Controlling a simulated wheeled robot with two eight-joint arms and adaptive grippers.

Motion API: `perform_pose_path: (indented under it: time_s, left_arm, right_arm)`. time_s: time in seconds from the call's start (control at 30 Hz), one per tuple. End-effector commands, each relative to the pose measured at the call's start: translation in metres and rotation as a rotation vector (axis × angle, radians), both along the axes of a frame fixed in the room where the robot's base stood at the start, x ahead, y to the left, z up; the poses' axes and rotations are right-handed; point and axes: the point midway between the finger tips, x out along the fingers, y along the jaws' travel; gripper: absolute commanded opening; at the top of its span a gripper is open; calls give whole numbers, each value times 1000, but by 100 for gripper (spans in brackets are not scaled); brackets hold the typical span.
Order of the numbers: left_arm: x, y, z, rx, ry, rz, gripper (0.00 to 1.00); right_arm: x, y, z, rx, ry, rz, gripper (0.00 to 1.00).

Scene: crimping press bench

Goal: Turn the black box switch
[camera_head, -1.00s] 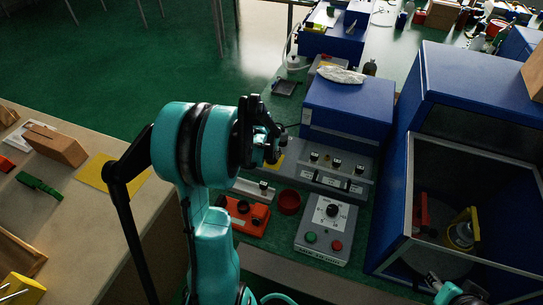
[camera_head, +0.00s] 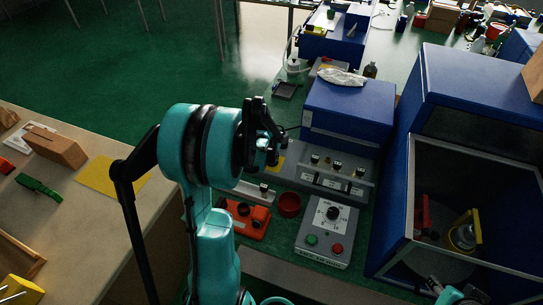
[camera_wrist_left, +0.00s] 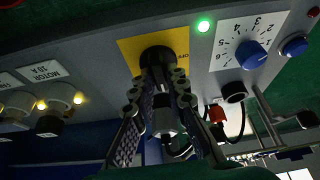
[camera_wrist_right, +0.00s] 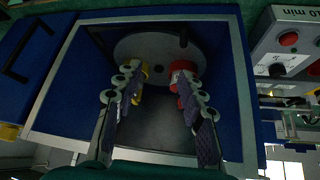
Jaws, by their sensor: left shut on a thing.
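In the head view my left gripper (camera_head: 274,150) is at the left end of the grey control panel (camera_head: 318,182), and the switch is hidden there. My right gripper (camera_wrist_right: 155,82) is open and empty in front of the open blue cabinet (camera_wrist_right: 52,85). Its arm shows at the bottom right of the head view.
A green lamp (camera_wrist_left: 203,25) glows beside the yellow plate, near a blue knob (camera_wrist_left: 251,54). In the head view, a red-orange box (camera_head: 246,217), a red cup (camera_head: 290,204) and a grey timer box (camera_head: 325,230) stand close in front of the panel.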

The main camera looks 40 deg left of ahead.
Motion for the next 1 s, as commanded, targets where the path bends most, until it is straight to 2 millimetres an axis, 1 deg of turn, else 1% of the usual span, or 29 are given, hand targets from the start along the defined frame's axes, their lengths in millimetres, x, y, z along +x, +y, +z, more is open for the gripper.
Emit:
perform_pose_path:
  time_s: [0.27, 1.0]
  left_arm:
    - [1, -2, 0, 0, 1, 160, 0]
    - [4, -5, 0, 1, 1, 857, 0]
  right_arm:
    - [0, 0, -1, 0, 0, 0, 40]
    - [0, 0, -2, 0, 0, 0, 40]
